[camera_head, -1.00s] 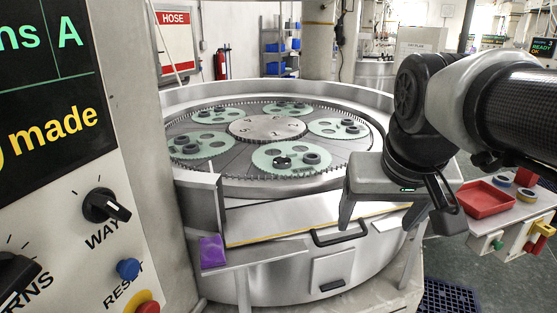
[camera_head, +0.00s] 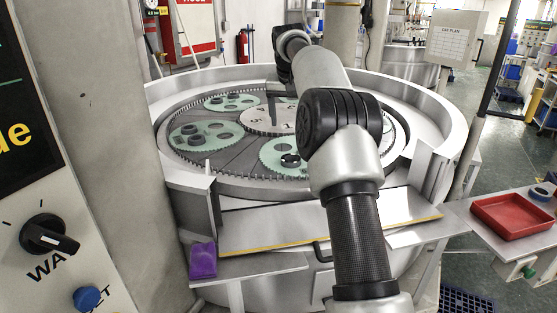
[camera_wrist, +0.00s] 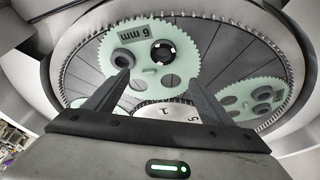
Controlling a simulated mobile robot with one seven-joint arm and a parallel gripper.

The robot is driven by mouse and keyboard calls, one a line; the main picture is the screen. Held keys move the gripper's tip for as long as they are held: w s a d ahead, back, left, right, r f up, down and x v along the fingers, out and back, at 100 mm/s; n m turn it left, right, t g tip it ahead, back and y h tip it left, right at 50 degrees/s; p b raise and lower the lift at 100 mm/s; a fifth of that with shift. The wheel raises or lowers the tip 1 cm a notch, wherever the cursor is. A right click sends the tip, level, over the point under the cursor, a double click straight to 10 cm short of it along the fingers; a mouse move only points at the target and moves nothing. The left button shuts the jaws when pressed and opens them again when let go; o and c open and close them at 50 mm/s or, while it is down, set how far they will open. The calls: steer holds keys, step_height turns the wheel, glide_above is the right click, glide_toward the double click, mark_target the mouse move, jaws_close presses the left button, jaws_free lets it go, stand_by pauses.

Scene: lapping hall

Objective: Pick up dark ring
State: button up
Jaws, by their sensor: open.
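Dark rings lie on pale green toothed carriers inside the round lapping machine. More dark rings (camera_wrist: 261,107) lie on the carrier at right. In the head view, dark rings show on the left carrier (camera_head: 193,139) and front carrier (camera_head: 290,160). My arm hides the right carriers in the head view.
The machine's raised metal rim (camera_head: 440,120) surrounds the plate. A numbered central disc (camera_wrist: 165,112) lies near my fingers. A purple block (camera_head: 203,261) sits on the front ledge. A red tray (camera_head: 512,216) stands on the right bench. A control panel is at left.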

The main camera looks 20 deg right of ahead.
glide_toward(291, 155)
steer(key=shift+s+d+f, duration=0.15)
steer(key=shift+s+f, duration=0.05)
steer(key=shift+f, duration=0.4)
steer(key=shift+s+d+f, duration=0.2)
steer(key=shift+f, duration=0.45)
steer(key=shift+a+p+x, duration=0.2)
steer(key=shift+p+x, duration=0.1)
steer(key=shift+x, duration=1)
steer(key=shift+a+p+x, duration=0.25)
steer(key=shift+x, duration=1.05)
steer(key=shift+s, duration=0.1)
steer(key=c, duration=1.2)
